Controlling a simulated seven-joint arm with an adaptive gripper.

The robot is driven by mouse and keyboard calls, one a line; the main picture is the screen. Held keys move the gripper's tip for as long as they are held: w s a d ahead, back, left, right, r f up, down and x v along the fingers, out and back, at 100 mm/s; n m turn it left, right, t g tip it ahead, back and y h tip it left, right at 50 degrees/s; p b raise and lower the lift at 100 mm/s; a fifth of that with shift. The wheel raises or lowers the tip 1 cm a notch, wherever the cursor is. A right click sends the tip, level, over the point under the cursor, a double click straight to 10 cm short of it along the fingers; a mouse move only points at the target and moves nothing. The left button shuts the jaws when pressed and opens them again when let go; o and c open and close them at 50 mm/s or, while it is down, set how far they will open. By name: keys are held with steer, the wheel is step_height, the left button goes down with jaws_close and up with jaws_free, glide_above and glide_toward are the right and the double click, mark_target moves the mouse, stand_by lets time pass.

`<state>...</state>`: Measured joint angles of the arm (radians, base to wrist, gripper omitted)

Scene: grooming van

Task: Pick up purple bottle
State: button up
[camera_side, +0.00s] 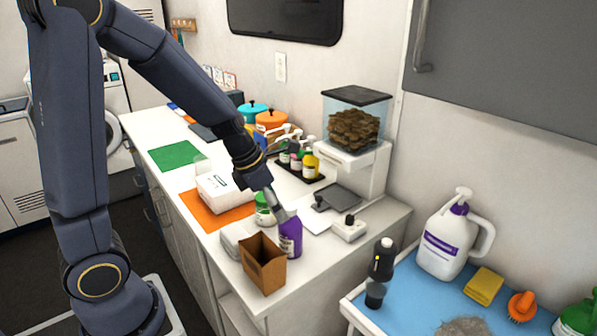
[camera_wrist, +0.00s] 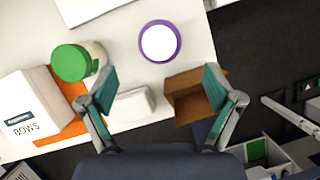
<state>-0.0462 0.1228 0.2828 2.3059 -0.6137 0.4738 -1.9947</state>
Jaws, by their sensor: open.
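The purple bottle (camera_side: 291,240) stands upright near the counter's front corner, behind and right of a brown open box. In the wrist view it shows from above as a white round top with a purple rim (camera_wrist: 160,41). My gripper (camera_side: 280,212) is just above and beside the bottle in the side view, its fingers partly overlapping it. In the wrist view my gripper (camera_wrist: 160,86) is open and empty, its fingers spread wide. The bottle lies ahead of the fingertips, roughly centred between them. Whether a finger touches the bottle cannot be told.
The brown box (camera_side: 263,268) and a small white block (camera_wrist: 132,106) sit close by. A green-lidded jar (camera_wrist: 75,63) and a white box marked BOWS (camera_wrist: 30,115) are left in the wrist view. A pet-food dispenser (camera_side: 352,150) stands behind. White counter shows beyond the bottle.

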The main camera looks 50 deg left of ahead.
mark_target(290, 225)
steer(key=x, duration=0.8)
steer(key=shift+w+f, duration=0.15)
steer(key=shift+f, duration=0.05)
steer(key=c, duration=1.3)
steer(key=shift+c, duration=0.8)
steer(key=shift+r, duration=0.2)
